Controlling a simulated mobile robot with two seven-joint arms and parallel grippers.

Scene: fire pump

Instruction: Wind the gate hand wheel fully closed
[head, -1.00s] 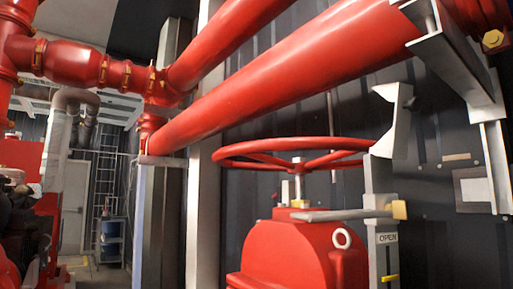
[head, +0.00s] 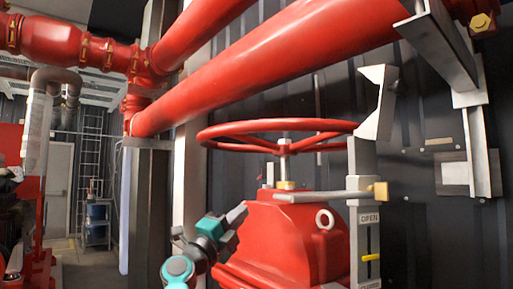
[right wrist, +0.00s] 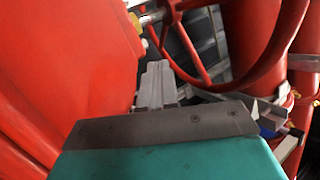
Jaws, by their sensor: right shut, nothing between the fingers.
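The red hand wheel (head: 225,130) lies nearly flat on its upright stem (head: 284,160), above the red valve body (head: 290,235). It also shows in the right wrist view (right wrist: 262,70), up and to the right. My right gripper (head: 240,212) comes up from below at the left of the valve body, lower than the wheel and apart from it. Its grey fingers are together in the right wrist view (right wrist: 156,82), with nothing between them. An indicator plate marked OPEN (head: 369,218) carries a yellow pointer (head: 371,257) below the word. My left gripper is not visible.
Thick red pipes (head: 270,85) run diagonally above the wheel. A grey steel bracket (head: 376,100) stands close to the wheel's right edge. A horizontal metal bar (head: 320,197) crosses below the wheel. Floor shows at the far left.

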